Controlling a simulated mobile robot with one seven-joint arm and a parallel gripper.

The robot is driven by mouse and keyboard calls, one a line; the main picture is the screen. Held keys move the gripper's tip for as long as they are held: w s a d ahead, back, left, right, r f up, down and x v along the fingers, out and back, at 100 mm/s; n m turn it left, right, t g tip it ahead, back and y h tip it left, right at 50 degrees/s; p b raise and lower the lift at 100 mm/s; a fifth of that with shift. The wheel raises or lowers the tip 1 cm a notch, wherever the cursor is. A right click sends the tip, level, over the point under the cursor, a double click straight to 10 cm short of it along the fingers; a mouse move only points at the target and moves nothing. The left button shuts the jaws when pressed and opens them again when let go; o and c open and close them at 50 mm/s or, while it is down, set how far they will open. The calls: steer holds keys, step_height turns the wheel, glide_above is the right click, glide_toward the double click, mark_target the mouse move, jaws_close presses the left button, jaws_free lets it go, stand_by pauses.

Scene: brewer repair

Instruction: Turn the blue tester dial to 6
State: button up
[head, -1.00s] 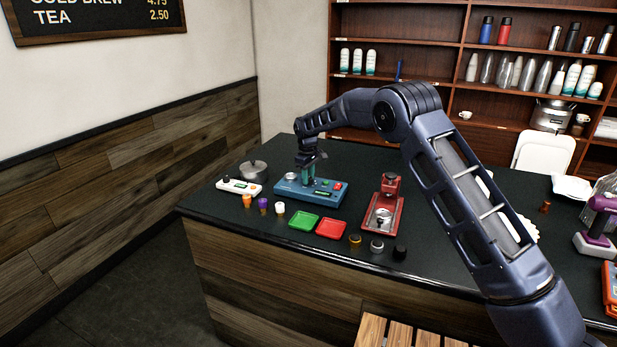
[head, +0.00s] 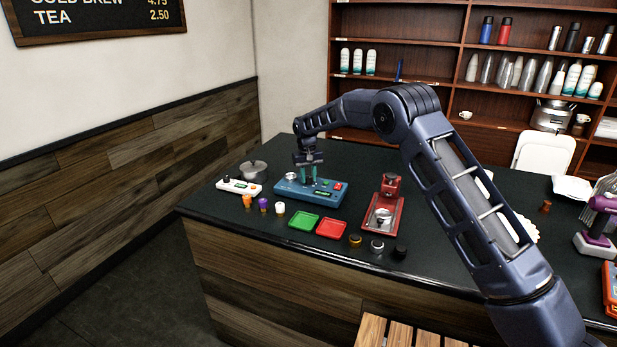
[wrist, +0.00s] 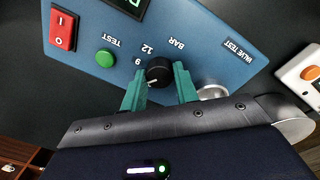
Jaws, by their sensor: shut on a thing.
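The blue tester (head: 322,194) sits on the dark counter, with a green-lit display, a red switch and a green button. In the wrist view its blue panel (wrist: 215,25) is upside down. Its black dial (wrist: 158,71) is between the two green fingers of my gripper (wrist: 161,70), which is shut on it. A pale mark on the dial points to the lower left in that view, by the left finger. The printed 12 and an inverted 6 stand at its upper left. In the head view my gripper (head: 308,178) hides the dial.
A white device (head: 239,186) and a metal pot (head: 253,170) stand left of the tester. Small orange, purple and white parts, a green tray (head: 303,222) and a red tray (head: 331,229) lie in front. A red press (head: 384,207) stands to the right.

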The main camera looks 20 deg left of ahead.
mark_target(307, 178)
steer(key=shift+m, duration=0.3)
steer(key=o, duration=1)
step_height(307, 178, up, 11)
steer(key=shift+s+a+f, duration=0.15)
stand_by(0.5)
